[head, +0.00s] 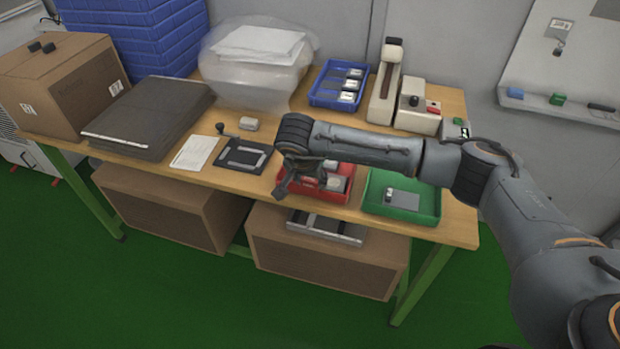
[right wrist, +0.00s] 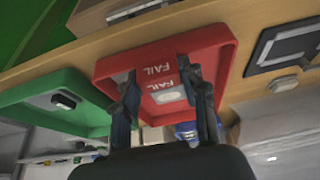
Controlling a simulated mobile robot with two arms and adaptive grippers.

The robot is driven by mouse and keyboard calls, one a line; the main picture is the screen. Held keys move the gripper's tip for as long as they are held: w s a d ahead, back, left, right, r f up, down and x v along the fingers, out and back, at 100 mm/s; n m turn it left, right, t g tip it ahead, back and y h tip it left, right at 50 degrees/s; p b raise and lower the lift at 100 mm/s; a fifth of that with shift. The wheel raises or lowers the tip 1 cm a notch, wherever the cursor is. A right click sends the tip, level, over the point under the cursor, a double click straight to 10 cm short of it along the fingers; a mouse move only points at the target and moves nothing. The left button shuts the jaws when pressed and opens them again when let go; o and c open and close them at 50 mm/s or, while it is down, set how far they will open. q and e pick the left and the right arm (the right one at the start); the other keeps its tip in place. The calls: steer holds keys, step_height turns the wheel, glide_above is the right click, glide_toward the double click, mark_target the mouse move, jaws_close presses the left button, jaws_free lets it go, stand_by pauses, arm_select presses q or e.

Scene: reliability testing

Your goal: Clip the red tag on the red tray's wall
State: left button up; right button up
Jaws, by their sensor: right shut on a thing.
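The red tray (head: 318,198) sits near the table's front edge and holds a small grey-white item. The tray also fills the middle of the right wrist view (right wrist: 215,47). My right gripper (head: 287,186) is at the tray's left end in the head view. In the right wrist view its two fingers (right wrist: 160,84) are shut on the red tag (right wrist: 163,87), with white "FAIL" lettering between and beside them. Red on red makes the tag's outline hard to separate from the tray. I cannot tell whether the tag touches the wall. My left gripper is not in view.
A green tray (head: 375,207) with a grey device stands to the right. A black fixture (head: 243,155) and a white sheet (head: 195,152) lie to the left. A blue bin (head: 325,99) and beige press (head: 384,95) stand behind. My right arm crosses above the table.

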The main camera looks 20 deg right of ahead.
steer(key=shift+r, duration=0.65)
steer(key=shift+f+b, duration=0.45)
steer(key=shift+f, duration=0.2)
stand_by(1.2)
steer(key=o, duration=1.1)
steer(key=shift+c, duration=0.2)
steer(key=shift+r, duration=0.1)
steer(key=shift+r+p, duration=1.75)
steer(key=shift+r, duration=1.7)
steer(key=shift+f, duration=0.1)
